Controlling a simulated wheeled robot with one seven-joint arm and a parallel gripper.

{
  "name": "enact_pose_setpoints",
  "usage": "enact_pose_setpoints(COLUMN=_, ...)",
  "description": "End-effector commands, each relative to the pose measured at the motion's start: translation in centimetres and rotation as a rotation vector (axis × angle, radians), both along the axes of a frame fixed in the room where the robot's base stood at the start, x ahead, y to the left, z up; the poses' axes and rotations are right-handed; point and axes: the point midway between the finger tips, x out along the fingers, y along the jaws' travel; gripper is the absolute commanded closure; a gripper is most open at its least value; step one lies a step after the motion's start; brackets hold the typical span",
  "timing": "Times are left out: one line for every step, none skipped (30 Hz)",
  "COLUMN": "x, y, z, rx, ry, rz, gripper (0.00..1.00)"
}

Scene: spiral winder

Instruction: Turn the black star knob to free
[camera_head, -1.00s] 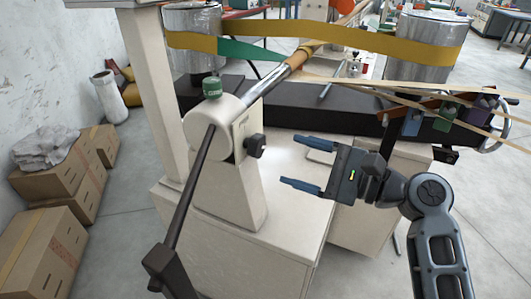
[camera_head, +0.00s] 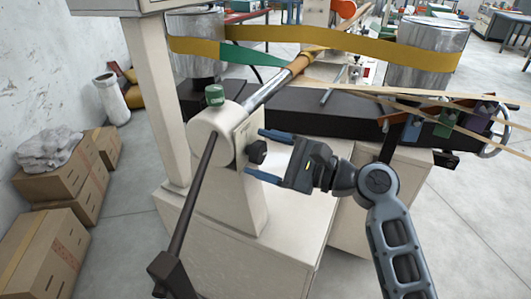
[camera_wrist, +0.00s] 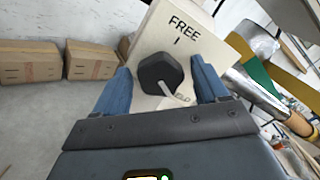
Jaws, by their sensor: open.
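The black star knob (camera_head: 257,152) sits on the side of the cream machine housing (camera_head: 238,196). A pale pointer (camera_wrist: 181,99) on the knob points toward that lower, hidden word. My gripper (camera_head: 269,154) is open, with one finger above and one below the knob in the head view. Whether a finger touches the knob I cannot tell.
A steel shaft (camera_head: 268,90) with a brown winding runs up from the housing. A dark bar (camera_head: 195,200) slopes down at its left. Yellow and green belts (camera_head: 340,38) cross behind. Cardboard boxes (camera_head: 48,184) stand at the left wall, with open floor between.

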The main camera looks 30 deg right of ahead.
Motion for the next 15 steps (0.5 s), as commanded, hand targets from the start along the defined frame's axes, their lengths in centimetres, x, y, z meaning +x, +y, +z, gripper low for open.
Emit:
enact_pose_setpoints(x=-0.01, y=0.0, z=-0.01, rx=0.0, ry=0.0, rz=0.0, gripper=0.27)
enact_pose_setpoints(x=-0.01, y=-0.01, z=-0.01, rx=0.0, ry=0.0, rz=0.0, gripper=0.3)
enact_pose_setpoints(x=-0.02, y=-0.01, z=-0.01, rx=0.0, ry=0.0, rz=0.0, gripper=0.34)
enact_pose_setpoints(x=-0.02, y=-0.01, z=-0.01, rx=0.0, ry=0.0, rz=0.0, gripper=0.37)
enact_pose_setpoints(x=-0.02, y=-0.01, z=-0.01, rx=0.0, ry=0.0, rz=0.0, gripper=0.39)
enact_pose_setpoints(x=-0.02, y=-0.02, z=-0.01, rx=0.0, ry=0.0, rz=0.0, gripper=0.43)
enact_pose_setpoints(x=-0.03, y=-0.01, z=-0.02, rx=0.0, ry=0.0, rz=0.0, gripper=0.46)
enact_pose_setpoints(x=-0.03, y=-0.01, z=-0.02, rx=0.0, ry=0.0, rz=0.0, gripper=0.49)
enact_pose_setpoints(x=-0.03, y=-0.01, z=-0.02, rx=0.0, ry=0.0, rz=0.0, gripper=0.53)
enact_pose_setpoints(x=-0.03, y=-0.01, z=-0.02, rx=0.0, ry=0.0, rz=0.0, gripper=0.56)
enact_pose_setpoints(x=-0.03, y=-0.01, z=-0.02, rx=0.0, ry=0.0, rz=0.0, gripper=0.59)
enact_pose_setpoints(x=-0.04, y=-0.02, z=-0.02, rx=0.0, ry=0.0, rz=0.0, gripper=0.62)
enact_pose_setpoints(x=-0.04, y=-0.02, z=-0.02, rx=0.0, ry=0.0, rz=0.0, gripper=0.65)
enact_pose_setpoints(x=-0.04, y=-0.02, z=-0.02, rx=0.0, ry=0.0, rz=0.0, gripper=0.68)
enact_pose_setpoints(x=-0.04, y=-0.01, z=-0.03, rx=0.0, ry=0.0, rz=0.0, gripper=0.72)
